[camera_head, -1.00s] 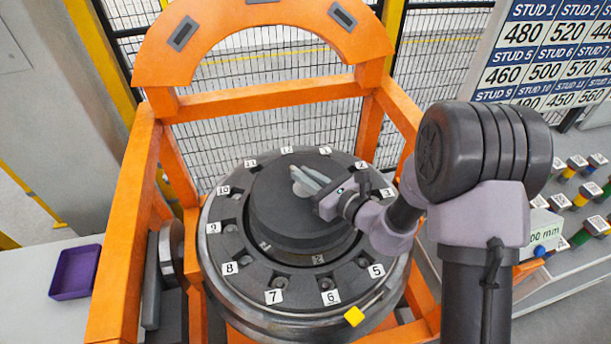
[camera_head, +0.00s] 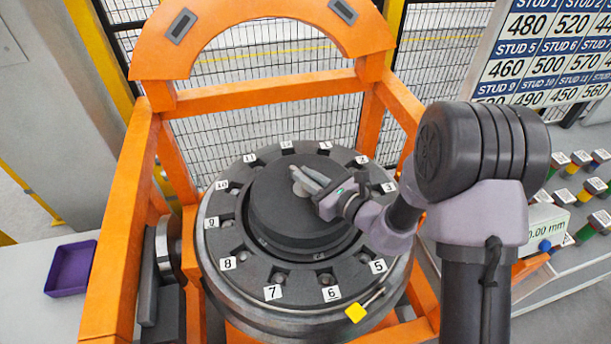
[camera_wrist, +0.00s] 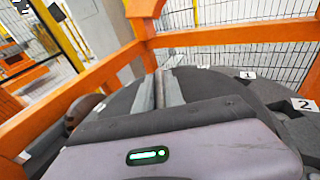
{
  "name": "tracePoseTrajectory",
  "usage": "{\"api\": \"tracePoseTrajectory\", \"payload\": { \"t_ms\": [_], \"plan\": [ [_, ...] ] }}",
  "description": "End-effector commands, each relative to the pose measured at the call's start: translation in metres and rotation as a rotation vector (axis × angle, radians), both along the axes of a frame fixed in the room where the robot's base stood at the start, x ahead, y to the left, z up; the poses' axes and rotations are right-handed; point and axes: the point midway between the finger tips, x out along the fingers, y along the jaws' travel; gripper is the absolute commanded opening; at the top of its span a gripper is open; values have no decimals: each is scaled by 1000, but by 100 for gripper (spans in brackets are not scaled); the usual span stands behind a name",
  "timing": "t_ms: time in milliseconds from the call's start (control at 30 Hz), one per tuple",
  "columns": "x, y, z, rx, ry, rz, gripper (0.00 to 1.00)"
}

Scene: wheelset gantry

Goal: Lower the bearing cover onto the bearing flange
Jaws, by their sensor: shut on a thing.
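The bearing cover (camera_head: 285,222) is a dark grey round disc with a small light knob at its centre. My gripper (camera_head: 305,183) is shut on the knob, its fingers reaching in from the right. The cover sits over the middle of the bearing flange (camera_head: 238,264), a dark ring with numbered white tags around it. Whether the cover touches the flange or hangs just above it I cannot tell.
An orange gantry frame (camera_head: 125,220) stands around the flange, with an arch at the back. A yellow-tipped piece (camera_head: 355,312) lies at the flange's front rim. A purple bin (camera_head: 70,268) is at the left. A board of stud numbers (camera_head: 540,50) and a shelf of coloured pieces are at the right.

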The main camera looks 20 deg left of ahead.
Motion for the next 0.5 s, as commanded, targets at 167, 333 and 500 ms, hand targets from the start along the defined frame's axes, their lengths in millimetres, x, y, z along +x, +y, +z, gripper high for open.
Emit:
{"api": "tracePoseTrajectory", "payload": {
  "t_ms": [167,333,500],
  "plan": [
    [0,0,-5,1,0,0,0],
    [0,0,-9,1,0,0,0],
    [0,0,-13,1,0,0,0]
  ]
}}
